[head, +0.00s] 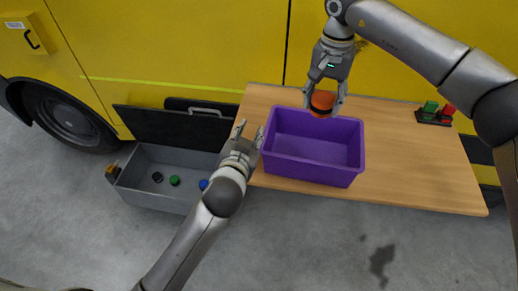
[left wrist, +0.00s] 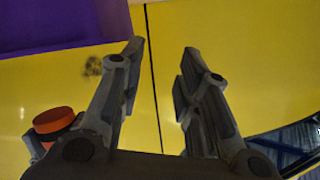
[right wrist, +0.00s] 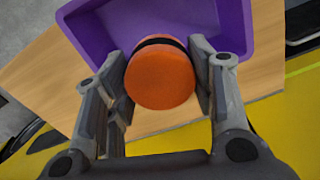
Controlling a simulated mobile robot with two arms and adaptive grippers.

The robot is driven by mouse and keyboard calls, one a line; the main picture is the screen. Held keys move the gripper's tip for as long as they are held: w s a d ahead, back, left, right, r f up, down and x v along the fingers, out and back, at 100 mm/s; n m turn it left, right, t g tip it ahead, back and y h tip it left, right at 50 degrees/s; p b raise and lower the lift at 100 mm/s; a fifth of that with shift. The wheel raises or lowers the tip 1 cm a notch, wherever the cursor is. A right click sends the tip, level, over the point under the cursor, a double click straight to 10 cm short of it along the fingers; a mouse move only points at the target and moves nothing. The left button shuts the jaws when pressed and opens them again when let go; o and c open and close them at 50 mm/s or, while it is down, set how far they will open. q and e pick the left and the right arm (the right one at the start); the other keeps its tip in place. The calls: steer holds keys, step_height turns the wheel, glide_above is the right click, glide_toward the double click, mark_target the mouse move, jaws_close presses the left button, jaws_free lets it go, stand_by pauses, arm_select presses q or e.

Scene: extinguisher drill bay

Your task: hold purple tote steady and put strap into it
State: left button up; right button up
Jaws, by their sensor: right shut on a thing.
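The purple tote (head: 305,171) stands on the wooden table, open side up and empty inside as far as I see. The strap (head: 322,102), an orange roll with a black band, is in my right gripper (head: 324,109), above the tote's far rim. In the right wrist view the strap (right wrist: 160,80) sits between both fingers, with the tote (right wrist: 92,28) behind it. My left gripper (head: 250,130) is open beside the tote's left wall, its right finger close to it; contact is unclear. In the left wrist view nothing is between its fingers, and the tote (left wrist: 60,25) shows at upper left.
The wooden table (head: 415,165) is clear right of the tote, except for a black holder with green and red items (head: 436,113) at far right. An open grey box (head: 150,197) with small items lies on the floor at left. A yellow vehicle (head: 190,45) stands behind.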

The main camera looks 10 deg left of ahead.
mark_target(268, 131)
arm_select(q)
steer(key=s+d+n+g, duration=0.1)
steer(key=s+d+n, duration=0.2)
steer(key=s+d, duration=0.15)
steer(key=shift+h, duration=0.4)
steer(key=x, duration=0.7)
steer(key=a+x, duration=0.1)
steer(key=x, duration=0.3)
steer(key=shift+w+r, duration=0.1)
steer(key=shift+r, duration=0.1)
jaws_close()
